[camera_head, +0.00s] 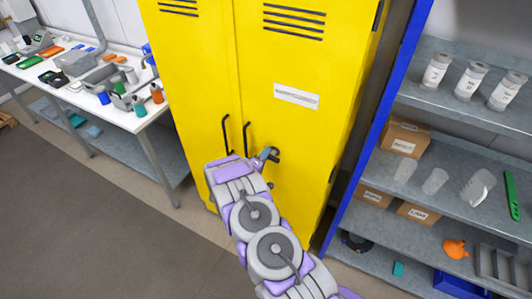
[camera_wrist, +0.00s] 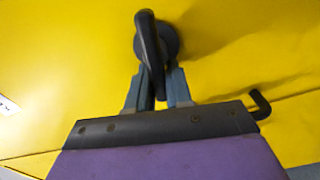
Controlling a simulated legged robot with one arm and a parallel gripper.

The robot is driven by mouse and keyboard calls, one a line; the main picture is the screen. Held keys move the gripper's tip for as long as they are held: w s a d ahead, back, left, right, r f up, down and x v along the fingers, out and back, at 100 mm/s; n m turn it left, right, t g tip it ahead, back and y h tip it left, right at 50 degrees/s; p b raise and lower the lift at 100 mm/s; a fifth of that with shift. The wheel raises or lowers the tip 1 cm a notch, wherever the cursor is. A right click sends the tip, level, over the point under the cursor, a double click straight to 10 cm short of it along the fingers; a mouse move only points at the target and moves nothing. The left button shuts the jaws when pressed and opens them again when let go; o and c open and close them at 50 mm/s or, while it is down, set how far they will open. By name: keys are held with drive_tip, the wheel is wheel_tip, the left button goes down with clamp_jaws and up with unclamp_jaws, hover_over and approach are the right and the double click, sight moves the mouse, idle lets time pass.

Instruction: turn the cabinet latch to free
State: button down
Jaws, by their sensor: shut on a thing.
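The yellow cabinet (camera_head: 275,65) stands upright in the middle of the head view, with two doors and two black handles. Its black latch (camera_head: 275,154) is on the right door, to the right of the handles. In the wrist view the latch (camera_wrist: 151,45) is a black lever on a round base, its tip pointing down between the fingers. My gripper (camera_head: 267,153) is at the latch, and its blue-grey fingers (camera_wrist: 162,88) are shut on the lever. My arm hides the cabinet's lower part in the head view.
A white workbench (camera_head: 125,120) with tools and bins stands on the left. A blue-framed grey shelf (camera_head: 440,107) with jars and cardboard boxes stands close on the right. One black handle (camera_wrist: 262,103) shows beside my gripper. The floor (camera_head: 95,210) at front left is clear.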

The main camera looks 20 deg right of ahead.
drive_tip(key=shift+w+a+f+n, duration=0.1)
drive_tip(key=shift+f+n, duration=0.05)
drive_tip(key=shift+n, duration=0.4)
drive_tip(key=shift+a+f+n, duration=0.1)
drive_tip(key=shift+f+n, duration=0.05)
drive_tip(key=shift+n, duration=0.4)
drive_tip(key=c, duration=1.4)
unclamp_jaws()
drive_tip(key=shift+o, duration=1.3)
drive_tip(key=shift+w+f, duration=0.2)
drive_tip(key=shift+s+a+r, duration=0.1)
drive_tip(key=shift+s+r, duration=0.05)
drive_tip(key=v, duration=1.7)
drive_tip(key=shift+s+a+b, duration=0.15)
drive_tip(key=shift+a+b, duration=0.05)
drive_tip(key=shift+b, duration=0.2)
